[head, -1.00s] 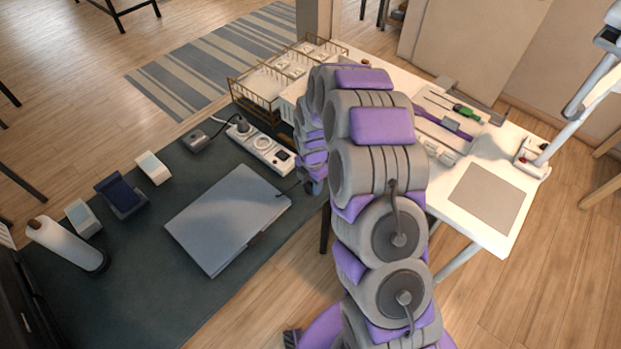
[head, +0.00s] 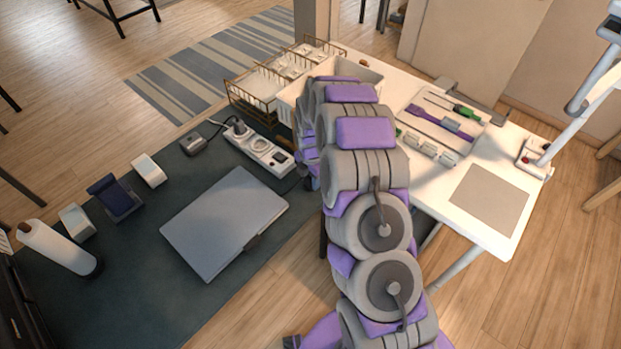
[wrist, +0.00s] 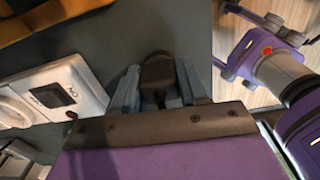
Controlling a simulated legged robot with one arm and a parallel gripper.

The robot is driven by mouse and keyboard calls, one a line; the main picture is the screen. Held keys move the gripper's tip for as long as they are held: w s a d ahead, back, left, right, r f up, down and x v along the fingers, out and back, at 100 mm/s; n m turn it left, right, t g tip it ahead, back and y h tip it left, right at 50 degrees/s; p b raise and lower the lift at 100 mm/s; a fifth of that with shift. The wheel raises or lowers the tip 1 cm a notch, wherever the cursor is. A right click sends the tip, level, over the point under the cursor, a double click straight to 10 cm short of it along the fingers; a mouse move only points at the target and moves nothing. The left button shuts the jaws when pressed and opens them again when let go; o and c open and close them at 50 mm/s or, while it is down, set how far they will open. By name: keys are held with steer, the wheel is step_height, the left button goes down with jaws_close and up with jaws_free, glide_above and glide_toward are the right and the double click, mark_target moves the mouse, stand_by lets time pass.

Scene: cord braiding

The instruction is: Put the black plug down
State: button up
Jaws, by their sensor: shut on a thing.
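The black plug (wrist: 157,72) is between the two fingers of my gripper (wrist: 158,85) in the wrist view. The gripper is shut on it, and dark mat lies beyond it. I cannot tell whether the plug touches the mat. The white power strip (wrist: 60,92) is to the left of the gripper, apart from it. In the head view the strip (head: 262,152) lies on the dark mat, left of my arm. There my arm hides most of the gripper and the plug cannot be made out.
A grey laptop (head: 225,222) lies on the dark mat (head: 150,270), left of the arm. The white table (head: 465,232) is at right. Bare mat shows around the laptop.

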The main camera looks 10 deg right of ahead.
steer(key=shift+a, duration=0.15)
steer(key=o, duration=1.3)
steer(key=shift+a+f, duration=0.1)
steer(key=shift+a, duration=0.3)
steer(key=shift+d, duration=0.35)
step_height(320, 180, up, 12)
steer(key=p, duration=0.3)
steer(key=s+a+r+m, duration=0.2)
steer(key=s+r+m, duration=0.4)
steer(key=s+r, duration=0.35)
steer(key=s+r+m, duration=0.3)
steer(key=s+m, duration=0.3)
steer(key=s, duration=0.5)
steer(key=s+d+r+m+g, duration=0.1)
steer(key=s+r+m, duration=0.3)
steer(key=s, duration=0.7)
steer(key=s+r+m, duration=0.3)
steer(key=s+m, duration=0.5)
steer(key=s, duration=0.3)
steer(key=shift+d+r+g, duration=0.2)
steer(key=shift+r+g, duration=0.05)
steer(key=shift+g, duration=0.15)
